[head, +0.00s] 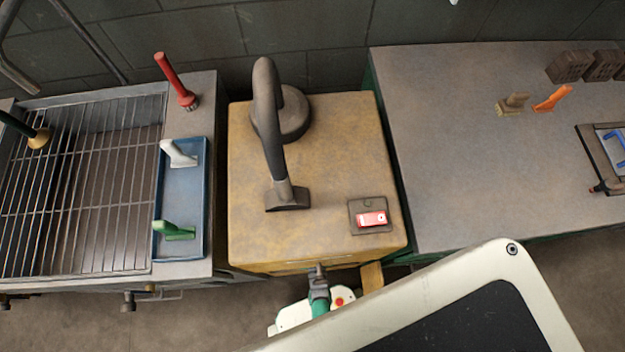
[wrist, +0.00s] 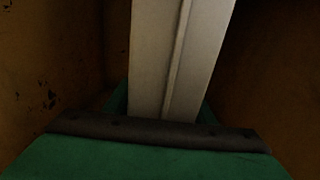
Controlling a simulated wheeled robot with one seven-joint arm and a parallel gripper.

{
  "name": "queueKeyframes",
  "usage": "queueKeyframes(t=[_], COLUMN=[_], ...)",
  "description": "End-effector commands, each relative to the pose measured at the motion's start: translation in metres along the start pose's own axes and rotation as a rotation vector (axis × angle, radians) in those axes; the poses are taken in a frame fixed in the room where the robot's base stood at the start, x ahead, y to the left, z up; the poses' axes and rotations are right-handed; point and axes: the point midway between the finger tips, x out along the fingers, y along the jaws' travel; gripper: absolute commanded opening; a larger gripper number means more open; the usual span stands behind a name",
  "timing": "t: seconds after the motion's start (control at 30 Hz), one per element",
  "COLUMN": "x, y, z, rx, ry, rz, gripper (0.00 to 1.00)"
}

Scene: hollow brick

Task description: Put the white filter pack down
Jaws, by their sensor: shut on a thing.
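The white filter pack (wrist: 178,55) shows in the wrist view as a pale, slightly tilted upright slab with a ridge down its face. My gripper (wrist: 164,112) is shut on its near end, with green parts on both sides of it. The pack's far end runs out of the top of the picture. Worn yellow-brown walls stand left and right of it, like the yellow cabinet (head: 330,190) in the head view. The pack cannot be made out in the head view, and what lies under it is hidden.
The cabinet carries a dark bent hose (head: 268,115) and a red switch (head: 371,219). A grill (head: 75,200) and a blue tray (head: 182,212) with a white and a green tool stand left. A grey worktop (head: 450,150) at right has wide clear room.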

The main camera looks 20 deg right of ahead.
Motion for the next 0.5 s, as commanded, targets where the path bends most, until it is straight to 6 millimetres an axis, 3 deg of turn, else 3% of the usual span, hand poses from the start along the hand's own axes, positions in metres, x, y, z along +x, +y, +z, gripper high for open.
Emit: queueKeyframes(t=[0.07, 0.1, 0.17, 0.5], x=[0.0004, 0.0001, -0.0001, -0.0002], y=[0.0, 0.0, 0.0, 0.0], z=[0.0019, 0.0028, 0.0024, 0.0017], rx=[0.0, 0.0, 0.0, 0.0], ry=[0.0, -0.001, -0.001, 0.0], rz=[0.0, 0.0, 0.0, 0.0], gripper=[0.12, 0.52, 0.66, 0.69])
